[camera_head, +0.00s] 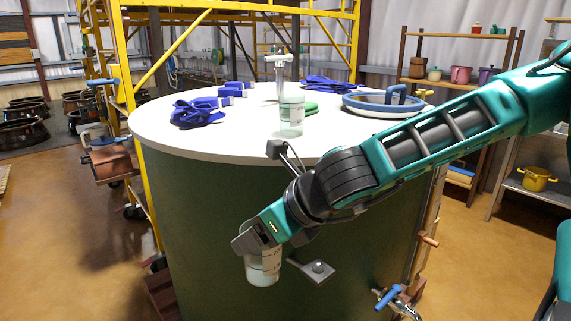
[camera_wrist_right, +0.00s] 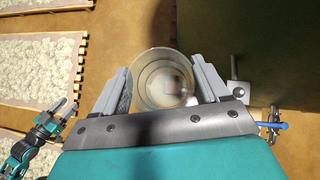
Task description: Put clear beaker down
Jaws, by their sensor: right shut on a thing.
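My right gripper (camera_head: 252,246) is shut on a clear beaker (camera_head: 263,269) with pale markings. It holds the beaker low in front of the green tank's wall, below the level of the white top. In the right wrist view the beaker (camera_wrist_right: 150,97) sits between the two grey fingers, seen from above. A second clear beaker (camera_head: 291,128) stands upright on the white top. My left gripper (camera_wrist_right: 60,113) shows only in the right wrist view, at the lower left, empty with its fingers apart.
The white round top (camera_head: 235,143) carries blue straps (camera_head: 198,112), a blue-rimmed ring lid (camera_head: 385,104) and a pale upright fitting (camera_head: 279,62). A metal bracket (camera_head: 318,267) and a blue-handled tap (camera_head: 388,297) stick out from the tank. Yellow scaffolding (camera_head: 126,85) stands at the left.

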